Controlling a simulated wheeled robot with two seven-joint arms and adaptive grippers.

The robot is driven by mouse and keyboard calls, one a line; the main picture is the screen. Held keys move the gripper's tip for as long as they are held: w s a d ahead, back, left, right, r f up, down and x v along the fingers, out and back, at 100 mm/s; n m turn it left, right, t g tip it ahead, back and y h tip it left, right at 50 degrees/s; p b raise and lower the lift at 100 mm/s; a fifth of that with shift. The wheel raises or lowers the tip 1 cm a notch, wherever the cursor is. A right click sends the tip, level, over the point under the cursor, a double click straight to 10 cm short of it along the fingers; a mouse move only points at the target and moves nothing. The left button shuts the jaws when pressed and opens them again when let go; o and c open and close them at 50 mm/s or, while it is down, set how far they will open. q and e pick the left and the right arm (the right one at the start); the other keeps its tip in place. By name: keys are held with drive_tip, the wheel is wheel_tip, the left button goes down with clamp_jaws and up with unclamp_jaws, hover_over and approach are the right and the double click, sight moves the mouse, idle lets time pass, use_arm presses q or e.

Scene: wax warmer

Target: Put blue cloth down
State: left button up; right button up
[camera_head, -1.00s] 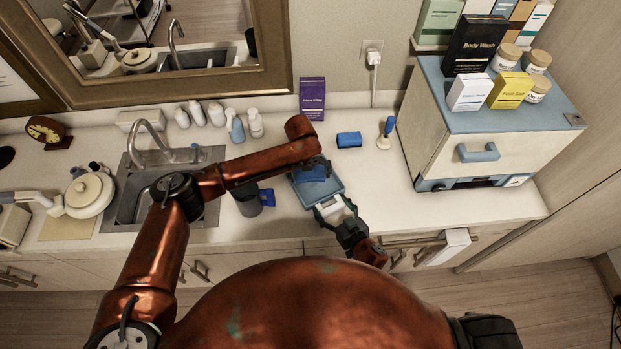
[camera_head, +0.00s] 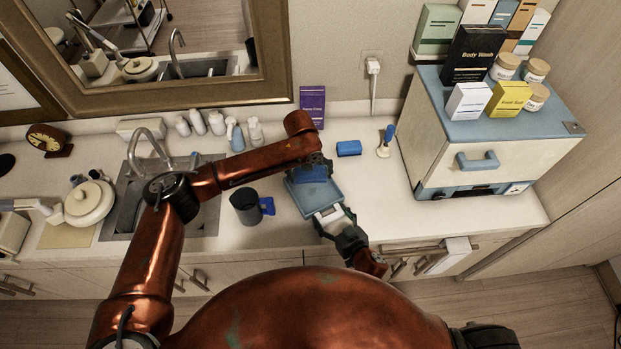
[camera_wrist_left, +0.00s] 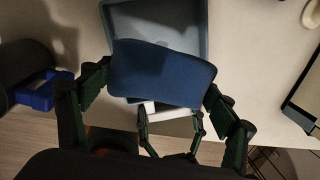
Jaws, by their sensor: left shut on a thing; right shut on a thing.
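My left gripper (camera_head: 315,163) is shut on the blue cloth (camera_head: 312,175) and holds it over the far part of a blue-grey tray (camera_head: 326,198). In the left wrist view the cloth (camera_wrist_left: 162,74) spans between the two fingers and covers the tray's near part; the tray's far part (camera_wrist_left: 158,18) shows beyond it. Whether the cloth touches the tray I cannot tell. My right gripper (camera_head: 342,228) is shut on a white piece (camera_head: 329,214) at the tray's near end; the white piece also shows in the left wrist view (camera_wrist_left: 168,115).
A dark mug (camera_head: 244,207) with a blue handle stands left of the tray. A cabinet (camera_head: 480,155) stands right, a sink (camera_head: 165,205) left. The counter right of the tray is clear.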

use_arm(q)
drive_tip(key=shift+r, duration=0.1)
idle(0.6)
drive_tip(key=s+d+m, duration=0.3)
drive_tip(key=s+d, duration=0.1)
drive_tip(key=d, duration=1.2)
drive_tip(key=m, duration=0.2)
hover_over(387, 216)
drive_tip(key=f, duration=0.7)
drive_tip(key=shift+a, duration=0.2)
drive_tip(key=shift+f, duration=2.15)
drive_tip(key=o, duration=1.7)
